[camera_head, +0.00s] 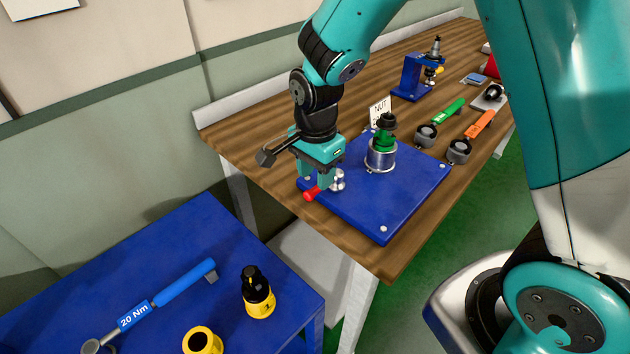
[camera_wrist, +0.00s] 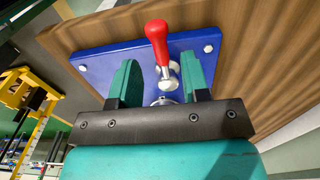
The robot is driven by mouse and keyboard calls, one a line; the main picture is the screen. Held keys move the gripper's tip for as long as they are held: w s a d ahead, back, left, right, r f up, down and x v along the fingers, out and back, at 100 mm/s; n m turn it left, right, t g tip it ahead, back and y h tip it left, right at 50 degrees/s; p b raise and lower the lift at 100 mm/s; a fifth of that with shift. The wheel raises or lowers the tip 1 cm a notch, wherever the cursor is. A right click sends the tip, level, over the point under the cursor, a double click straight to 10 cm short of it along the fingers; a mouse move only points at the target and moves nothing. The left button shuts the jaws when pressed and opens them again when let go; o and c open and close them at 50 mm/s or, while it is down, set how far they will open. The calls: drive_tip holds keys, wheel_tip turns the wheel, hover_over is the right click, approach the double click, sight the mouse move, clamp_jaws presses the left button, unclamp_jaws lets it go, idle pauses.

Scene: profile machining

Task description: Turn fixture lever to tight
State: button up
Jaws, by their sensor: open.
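The fixture lever has a red handle (camera_head: 312,193) on a silver pivot (camera_head: 337,180), at the left corner of the blue fixture plate (camera_head: 385,212) on the wooden table. In the wrist view the red handle (camera_wrist: 157,40) points up and away from the silver pivot. My gripper (camera_head: 319,180) is above the lever, pointing down. In the wrist view its two teal fingers (camera_wrist: 160,85) are open, one on each side of the lever, with gaps visible. I cannot tell whether either finger touches it. A silver cylinder with a green part (camera_head: 381,152) stands on the plate.
A NUT sign (camera_head: 379,112), a blue stand (camera_head: 412,78), and green (camera_head: 449,111) and orange (camera_head: 479,124) tools are farther back on the wooden table (camera_head: 262,120). A blue side table (camera_head: 195,240) holds a 20 Nm torque wrench (camera_head: 184,284) and yellow-black pieces (camera_head: 258,295).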

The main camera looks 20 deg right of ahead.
sight(315, 188)
drive_tip(key=shift+f, duration=1.65)
clamp_jaws()
drive_tip(key=shift+a, duration=0.1)
